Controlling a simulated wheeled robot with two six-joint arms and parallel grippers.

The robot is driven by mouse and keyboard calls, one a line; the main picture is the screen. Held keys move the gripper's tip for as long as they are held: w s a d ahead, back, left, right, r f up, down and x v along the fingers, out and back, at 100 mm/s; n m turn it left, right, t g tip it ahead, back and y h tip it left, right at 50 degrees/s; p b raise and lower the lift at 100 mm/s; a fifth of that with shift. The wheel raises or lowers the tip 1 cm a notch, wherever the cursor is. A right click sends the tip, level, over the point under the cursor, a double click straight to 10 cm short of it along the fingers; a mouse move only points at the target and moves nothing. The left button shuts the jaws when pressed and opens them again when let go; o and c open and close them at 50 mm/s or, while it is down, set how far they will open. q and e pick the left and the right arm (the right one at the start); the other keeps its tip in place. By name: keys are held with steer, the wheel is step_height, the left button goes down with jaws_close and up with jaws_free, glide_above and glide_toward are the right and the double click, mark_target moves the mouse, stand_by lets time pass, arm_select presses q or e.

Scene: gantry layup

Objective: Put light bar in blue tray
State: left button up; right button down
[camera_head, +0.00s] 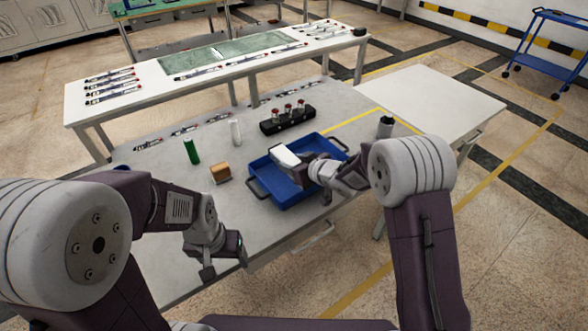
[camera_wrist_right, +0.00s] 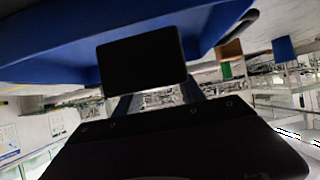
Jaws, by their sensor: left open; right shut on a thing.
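The blue tray (camera_head: 262,180) lies on the grey table, with dark handles at its ends. My right gripper (camera_head: 305,163) is over the tray and shut on a white-topped block, which I take as the light bar (camera_head: 285,154). The bar appears within the tray's outline; I cannot tell whether it touches the floor. The right wrist view shows a dark rectangular face (camera_wrist_right: 142,60), seemingly the held bar's, beside the blue tray wall (camera_wrist_right: 45,50). My left gripper (camera_head: 225,266) is open and empty at the table's front edge.
A brown block (camera_head: 220,173), a green cylinder (camera_head: 192,151) and a white cylinder (camera_head: 235,132) stand left of the tray. A black rack (camera_head: 290,122) with red-topped items is behind it. A dark bottle (camera_head: 385,127) stands right. The white table (camera_head: 430,97) is clear.

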mark_target(294, 160)
steer(key=w+f, duration=0.1)
steer(key=w, duration=0.2)
steer(key=shift+d+f, duration=0.1)
steer(key=shift+f, duration=0.3)
steer(key=shift+w+f, duration=0.1)
steer(key=shift+w, duration=0.15)
step_height(294, 160, down, 4)
steer(key=shift+f+b, duration=0.1)
steer(key=shift+b, duration=0.35)
steer(key=shift+f, duration=0.1)
steer(key=c, duration=0.7)
jaws_free()
